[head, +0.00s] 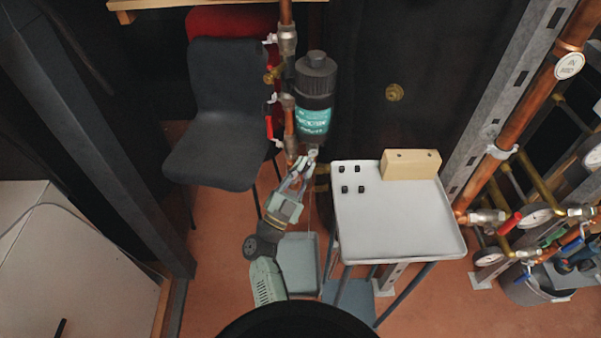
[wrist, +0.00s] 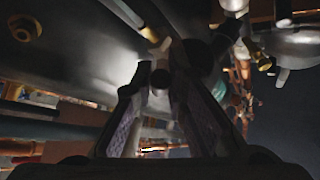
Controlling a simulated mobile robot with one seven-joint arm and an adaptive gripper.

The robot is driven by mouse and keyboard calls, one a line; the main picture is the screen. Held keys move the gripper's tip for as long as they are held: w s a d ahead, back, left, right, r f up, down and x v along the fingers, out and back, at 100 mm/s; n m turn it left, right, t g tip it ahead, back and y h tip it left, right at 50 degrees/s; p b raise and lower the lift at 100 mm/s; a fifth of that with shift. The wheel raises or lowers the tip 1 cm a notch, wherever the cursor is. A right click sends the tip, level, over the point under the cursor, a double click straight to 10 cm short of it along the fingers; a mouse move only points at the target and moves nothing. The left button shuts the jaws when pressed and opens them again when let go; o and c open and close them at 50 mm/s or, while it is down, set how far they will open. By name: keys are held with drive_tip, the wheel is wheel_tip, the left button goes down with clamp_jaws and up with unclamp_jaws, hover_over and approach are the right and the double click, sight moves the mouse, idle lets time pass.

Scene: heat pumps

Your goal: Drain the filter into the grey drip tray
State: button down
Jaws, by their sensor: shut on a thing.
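The filter (head: 315,95) is a dark upright cylinder with a black ribbed cap and a teal label, mounted beside the copper pipe. A small metal drain fitting (head: 313,153) is at its lower end. My gripper (head: 305,162) reaches up from below and is shut on this fitting. In the wrist view my gripper's fingers (wrist: 160,85) close around a small dark round part; its exact shape is hard to make out. The grey drip tray (head: 305,238) is low down beneath the filter, partly hidden by my arm. A thin pale line runs down from the fitting; I cannot tell if it is water.
A light grey table (head: 400,235) stands close on the right, with a wooden block (head: 411,165) and several small black pieces. A dark chair (head: 222,110) stands on the left. Valves with red handles (head: 269,126) line the pipe beside the filter. A bucket (head: 540,287) is far right.

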drive_tip(key=n+t+y+b, duration=0.1)
drive_tip(key=n+b, duration=0.1)
drive_tip(key=n, duration=0.1)
drive_tip(key=d+n+t+y+b, duration=0.1)
drive_tip(key=n+t+y, duration=0.1)
drive_tip(key=d+f+n+t+y+b, duration=0.1)
drive_tip(key=n+t+y+b, duration=0.1)
drive_tip(key=n, duration=0.1)
drive_tip(key=shift+n+b, duration=0.3)
drive_tip(key=shift+n+y, duration=0.3)
drive_tip(key=shift+n, duration=0.1)
drive_tip(key=shift+r, duration=0.1)
drive_tip(key=c, duration=1.9)
unclamp_jaws()
drive_tip(key=v, duration=0.7)
drive_tip(key=shift+s+f, duration=0.15)
drive_tip(key=shift+f, duration=0.05)
